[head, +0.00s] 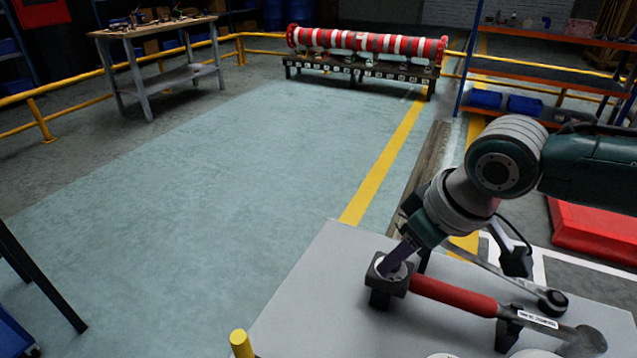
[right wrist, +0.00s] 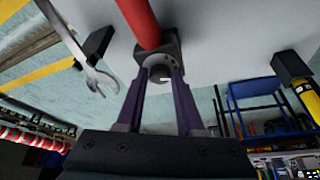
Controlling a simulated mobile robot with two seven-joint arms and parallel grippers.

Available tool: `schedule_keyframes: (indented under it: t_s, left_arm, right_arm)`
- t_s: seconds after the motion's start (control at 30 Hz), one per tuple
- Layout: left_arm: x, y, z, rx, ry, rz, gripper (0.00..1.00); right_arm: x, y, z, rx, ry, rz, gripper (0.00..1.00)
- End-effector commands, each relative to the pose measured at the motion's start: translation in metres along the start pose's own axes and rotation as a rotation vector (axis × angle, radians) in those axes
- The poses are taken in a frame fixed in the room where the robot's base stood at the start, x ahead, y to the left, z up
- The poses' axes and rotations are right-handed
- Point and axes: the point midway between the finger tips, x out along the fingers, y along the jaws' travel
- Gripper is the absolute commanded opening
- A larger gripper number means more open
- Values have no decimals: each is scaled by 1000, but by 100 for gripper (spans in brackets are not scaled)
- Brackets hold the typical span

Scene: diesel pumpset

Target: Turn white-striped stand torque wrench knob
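The torque wrench (head: 455,296) has a red handle and a white label stripe near its metal head. It lies on dark stands on the grey table. Its handle end sits in a dark block-shaped stand (head: 380,293) near the table's left edge. The right wrist view also shows the red handle (right wrist: 139,22) and the stand (right wrist: 171,48). In the head view my arm partly hides the knob. My left gripper is not in view.
A metal open-ended wrench (right wrist: 75,45) lies beside the torque wrench on the table (head: 310,290). A yellow-capped post (head: 241,343) stands at the table's front left. A red-and-white striped pipe (head: 365,44), a workbench (head: 160,30) and yellow rails are far behind.

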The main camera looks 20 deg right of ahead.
Motion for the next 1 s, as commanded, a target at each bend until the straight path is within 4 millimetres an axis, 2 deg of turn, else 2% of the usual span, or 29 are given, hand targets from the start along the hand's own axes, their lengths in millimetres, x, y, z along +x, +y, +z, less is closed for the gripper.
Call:
schedule_keyframes:
  t_s: [0.03, 0.2, 0.53, 1.0]
  left_arm:
    - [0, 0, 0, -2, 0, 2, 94]
    - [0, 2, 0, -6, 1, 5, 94]
    - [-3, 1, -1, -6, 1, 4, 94]
    - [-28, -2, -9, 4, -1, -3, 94]
  right_arm:
    - [0, 0, 0, 0, 0, 0, 43]
    - [0, 0, 0, -1, -1, 0, 62]
    - [-6, 0, 0, -1, 0, -1, 62]
    - [-87, 0, -1, -3, 0, 0, 62]
